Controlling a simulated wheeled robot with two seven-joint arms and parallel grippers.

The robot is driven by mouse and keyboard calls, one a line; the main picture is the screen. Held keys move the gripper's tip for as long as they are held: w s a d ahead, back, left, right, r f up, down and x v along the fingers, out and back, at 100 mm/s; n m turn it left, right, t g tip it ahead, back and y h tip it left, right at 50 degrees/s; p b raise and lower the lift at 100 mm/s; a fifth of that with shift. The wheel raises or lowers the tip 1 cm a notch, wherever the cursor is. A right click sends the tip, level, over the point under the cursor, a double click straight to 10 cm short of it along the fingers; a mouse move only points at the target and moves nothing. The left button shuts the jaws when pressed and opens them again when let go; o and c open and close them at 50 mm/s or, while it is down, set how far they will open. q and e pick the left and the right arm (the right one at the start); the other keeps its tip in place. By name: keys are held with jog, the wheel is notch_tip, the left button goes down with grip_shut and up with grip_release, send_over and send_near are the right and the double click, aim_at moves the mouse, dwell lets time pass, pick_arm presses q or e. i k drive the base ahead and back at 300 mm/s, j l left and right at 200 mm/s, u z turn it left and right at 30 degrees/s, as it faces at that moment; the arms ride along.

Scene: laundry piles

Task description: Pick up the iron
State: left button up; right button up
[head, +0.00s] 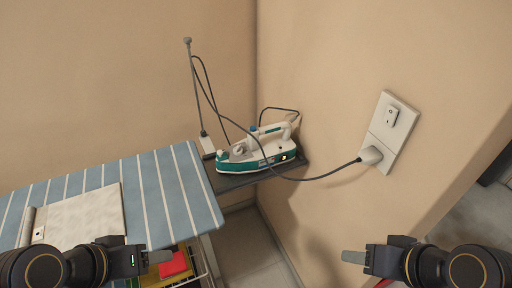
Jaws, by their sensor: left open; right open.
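The iron (258,151) is white and teal with a small lit orange light. It rests on a dark shelf (232,182) at the right end of the ironing board, in the corner by the wall. Its dark cord runs right to a wall plug. My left gripper (161,257) is open and empty at the bottom left, in front of the board. My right gripper (353,257) is open and empty at the bottom right. Both are well apart from the iron.
The blue-striped ironing board (150,193) holds a folded pale cloth (83,217). A thin upright rod (194,85) carries a cord beside the iron. A wall socket (389,132) is on the right wall. A red item (174,264) lies under the board. Floor (245,245) shows between the grippers.

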aim_at(278, 148)
jog(key=u, duration=1.35)
jog(key=z, duration=1.35)
jog(key=u, duration=1.05)
jog(key=k+l+u, duration=0.45)
jog(key=k+u, duration=0.25)
jog(key=i+l, duration=0.45)
